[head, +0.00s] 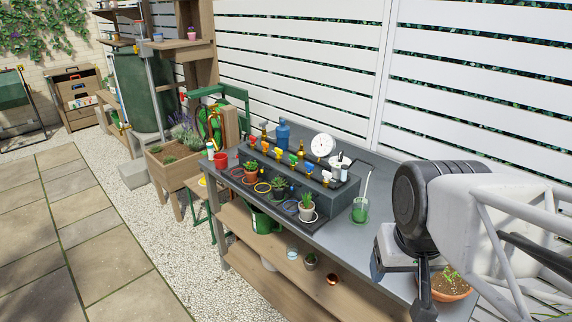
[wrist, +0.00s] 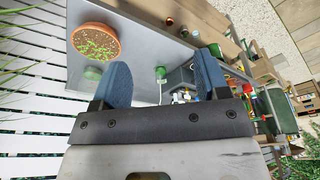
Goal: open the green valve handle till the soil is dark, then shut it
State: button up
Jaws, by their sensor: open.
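A dark valve station (head: 335,195) stands on the grey bench, with a row of small coloured handles along its top. The green valve handle (head: 293,160) is among orange, yellow and blue ones; its exact angle is too small to tell. Small potted plants stand below the row: a terracotta pot (head: 250,175), a dark pot (head: 279,190) and another pot (head: 306,211). Their soil shade is hard to tell. My gripper (wrist: 162,78) is open and empty, its blue fingers apart over the bench, away from the station. In the head view my arm hides most of it at the right.
A wide terracotta pot with seedlings (wrist: 95,42) stands on the bench near my gripper; it also shows in the head view (head: 455,290). A green cup (head: 360,212), a white gauge (head: 323,145) and a blue bottle (head: 283,134) are around the station. Bare bench (head: 345,238) lies between.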

jog(key=w+a+r+m, duration=0.1)
jog(key=w+r, duration=0.2)
jog(key=w, duration=0.5)
jog(key=w+a+r+m, duration=0.1)
jog(key=w+r, duration=0.2)
jog(key=w, duration=0.6)
jog(key=m+g, duration=0.3)
jog(key=m, duration=0.4)
send_over(293, 156)
notch_tip(293, 156, down, 13)
jog(key=shift+s+d+f, duration=0.1)
jog(key=shift+d+f, duration=0.05)
jog(key=shift+f, duration=0.05)
jog(key=shift+w+f, duration=0.15)
jog(key=shift+w, duration=0.1)
jog(key=shift+f, duration=0.15)
jog(key=shift+f, duration=3.8)
jog(key=c, duration=0.9)
